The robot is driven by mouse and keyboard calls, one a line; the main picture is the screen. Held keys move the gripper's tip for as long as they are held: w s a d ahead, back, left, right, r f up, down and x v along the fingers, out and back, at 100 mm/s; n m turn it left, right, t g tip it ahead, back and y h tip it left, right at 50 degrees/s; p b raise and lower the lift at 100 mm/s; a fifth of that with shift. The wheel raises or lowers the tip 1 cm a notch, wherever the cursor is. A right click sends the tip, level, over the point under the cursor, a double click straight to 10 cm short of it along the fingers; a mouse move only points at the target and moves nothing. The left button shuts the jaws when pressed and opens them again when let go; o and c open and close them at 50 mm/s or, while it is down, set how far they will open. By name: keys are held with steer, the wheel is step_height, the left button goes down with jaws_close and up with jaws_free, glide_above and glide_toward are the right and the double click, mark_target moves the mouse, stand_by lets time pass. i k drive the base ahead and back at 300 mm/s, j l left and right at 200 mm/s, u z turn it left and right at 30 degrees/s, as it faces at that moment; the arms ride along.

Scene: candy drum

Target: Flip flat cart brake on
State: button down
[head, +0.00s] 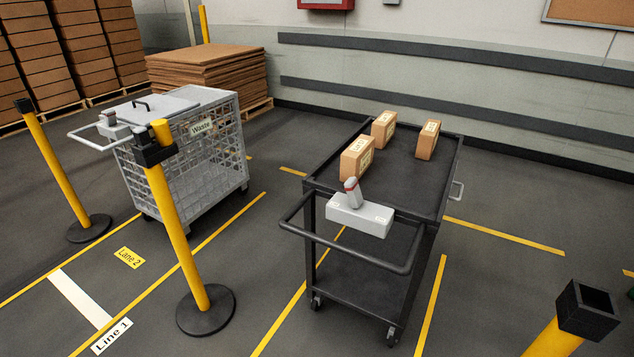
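The flat cart (410,187) is a dark two-shelf cart standing at the centre right, with its push handle (345,247) towards me. A light grey brake box (360,214) sits at its near end, behind the handle. A short grey lever with a red band (352,191) stands up from the box, near its left part, leaning slightly. The small labels on the box are too small to read. Several brown cartons, one of them the near-left carton (356,159), stand on the top shelf. My gripper is not in view.
A grey mesh waste cart (190,160) with a similar lever box (113,127) stands at left. Yellow posts (178,230) stand at left, with another (570,325) at bottom right. Flattened cardboard (205,70) lies stacked behind. Floor between the near-left post and flat cart is clear.

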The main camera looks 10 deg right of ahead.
mark_target(351, 186)
steer(key=i+j, duration=0.15)
steer(key=j, duration=0.2)
steer(key=i+j+z, duration=0.1)
steer(key=j, duration=0.25)
steer(key=i+j, duration=0.4)
steer(key=j, duration=0.3)
steer(key=i+j+z, duration=0.1)
steer(key=j, duration=0.25)
steer(key=i+j, duration=0.2)
steer(key=j, duration=0.15)
steer(key=z, duration=0.05)
